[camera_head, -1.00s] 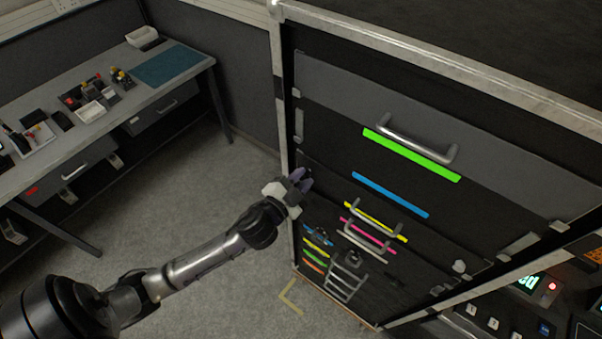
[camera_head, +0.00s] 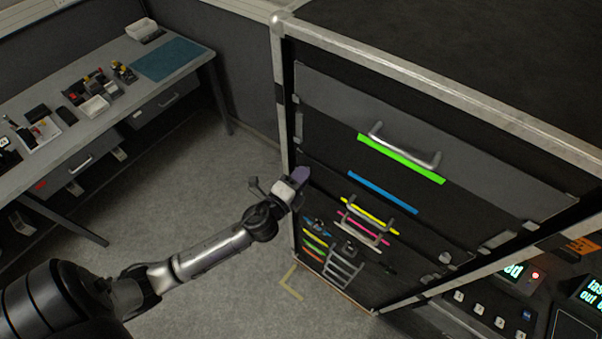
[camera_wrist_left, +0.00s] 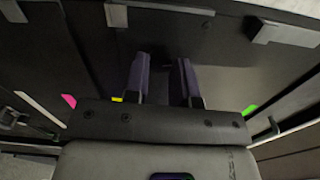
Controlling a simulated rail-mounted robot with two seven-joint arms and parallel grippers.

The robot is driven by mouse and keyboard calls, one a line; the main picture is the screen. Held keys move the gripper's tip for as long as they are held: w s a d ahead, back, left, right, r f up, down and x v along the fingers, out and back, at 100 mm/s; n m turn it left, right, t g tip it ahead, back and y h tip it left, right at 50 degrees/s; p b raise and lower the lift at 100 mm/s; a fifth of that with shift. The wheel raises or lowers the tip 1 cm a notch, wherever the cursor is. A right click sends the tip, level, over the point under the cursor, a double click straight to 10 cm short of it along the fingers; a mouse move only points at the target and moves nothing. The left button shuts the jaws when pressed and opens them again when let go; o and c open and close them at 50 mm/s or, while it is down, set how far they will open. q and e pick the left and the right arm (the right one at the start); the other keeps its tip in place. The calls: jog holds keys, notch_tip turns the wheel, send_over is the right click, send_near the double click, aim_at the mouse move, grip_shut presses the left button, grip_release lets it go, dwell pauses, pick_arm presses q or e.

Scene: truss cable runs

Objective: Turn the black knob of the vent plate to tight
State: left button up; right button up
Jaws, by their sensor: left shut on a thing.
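My left gripper (camera_head: 302,176) is at the left edge of the dark rack front, beside the upright metal post. Its purple fingers also show in the wrist view (camera_wrist_left: 161,82), pointing at a dark panel with a narrow dark gap between them. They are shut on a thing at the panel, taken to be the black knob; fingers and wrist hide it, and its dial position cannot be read. The dark plate with a blue strip (camera_head: 382,192) lies right of the gripper and seems to be the vent plate. My right gripper is not in view.
Above is a grey drawer front with a metal handle (camera_head: 405,150) and a green strip. Below are smaller handles (camera_head: 368,220) and coloured strips. A workbench (camera_head: 110,110) with small parts stands at the left. The floor between is clear.

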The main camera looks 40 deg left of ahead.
pick_arm(q)
jog(key=shift+m+p, duration=0.35)
jog(key=shift+m, duration=0.65)
jog(key=o, duration=0.9)
jog(key=shift+s+d+b, duration=0.2)
jog(key=shift+s+b, duration=0.35)
jog(key=shift+s, duration=1.75)
jog(key=shift+s+d+b, duration=0.25)
jog(key=shift+s+b, duration=0.35)
jog(key=shift+s, duration=1.7)
jog(key=shift+s+d+b, duration=0.2)
jog(key=shift+s+b, duration=0.35)
jog(key=shift+s, duration=1.75)
